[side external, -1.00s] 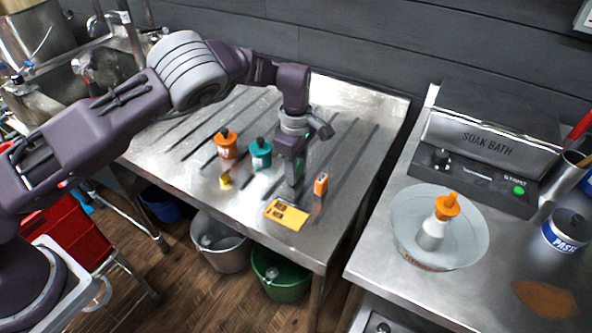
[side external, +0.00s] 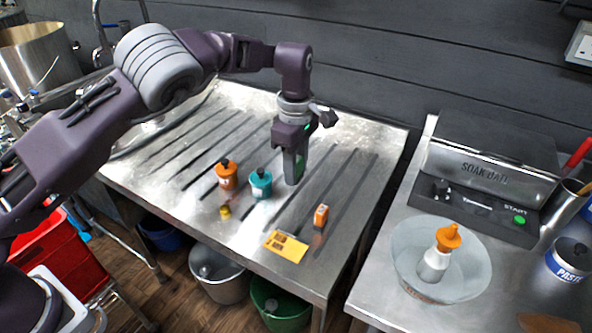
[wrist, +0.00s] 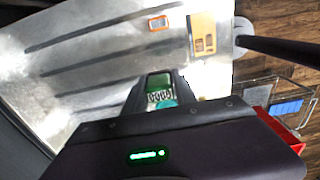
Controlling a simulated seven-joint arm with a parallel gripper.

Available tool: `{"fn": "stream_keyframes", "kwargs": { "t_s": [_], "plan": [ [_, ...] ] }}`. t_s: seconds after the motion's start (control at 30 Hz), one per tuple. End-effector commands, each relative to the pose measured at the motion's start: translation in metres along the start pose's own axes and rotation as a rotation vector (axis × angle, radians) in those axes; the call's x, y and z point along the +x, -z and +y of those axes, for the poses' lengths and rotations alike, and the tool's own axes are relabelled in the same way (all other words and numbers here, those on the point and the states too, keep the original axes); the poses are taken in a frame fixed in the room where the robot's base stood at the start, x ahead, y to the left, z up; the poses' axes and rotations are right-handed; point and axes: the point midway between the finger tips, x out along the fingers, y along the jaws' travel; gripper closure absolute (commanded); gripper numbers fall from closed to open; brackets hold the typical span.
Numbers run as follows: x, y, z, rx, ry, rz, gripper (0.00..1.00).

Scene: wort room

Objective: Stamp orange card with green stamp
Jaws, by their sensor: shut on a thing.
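The orange card (side external: 286,246) lies flat near the front edge of the steel table, with dark marks on its face. It also shows in the wrist view (wrist: 203,40). My gripper (side external: 293,172) is shut on the green stamp (side external: 300,165), held upright above the table behind the card. The stamp is mostly hidden by the fingers; in the wrist view a green part with a pale pattern (wrist: 160,85) shows between them. The stamp and card are apart.
A small orange block (side external: 321,216) stands right of the card. An orange pot (side external: 226,174), a teal pot (side external: 261,184) and a small yellow piece (side external: 225,212) stand to the left. A bowl (side external: 402,262) holding an orange-capped bottle (side external: 440,255) sits on the right counter.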

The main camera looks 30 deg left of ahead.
Motion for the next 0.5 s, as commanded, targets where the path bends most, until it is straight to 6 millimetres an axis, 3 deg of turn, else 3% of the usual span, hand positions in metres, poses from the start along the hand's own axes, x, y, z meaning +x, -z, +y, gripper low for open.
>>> {"fn": "stream_keyframes", "kwargs": {
  "t_s": [0.2, 0.5],
  "plan": [
    [0.003, -0.009, -0.010, -0.003, 0.000, -0.005, 0.94],
    [0.025, -0.053, -0.093, -0.003, 0.000, -0.005, 0.94]
  ]
}}
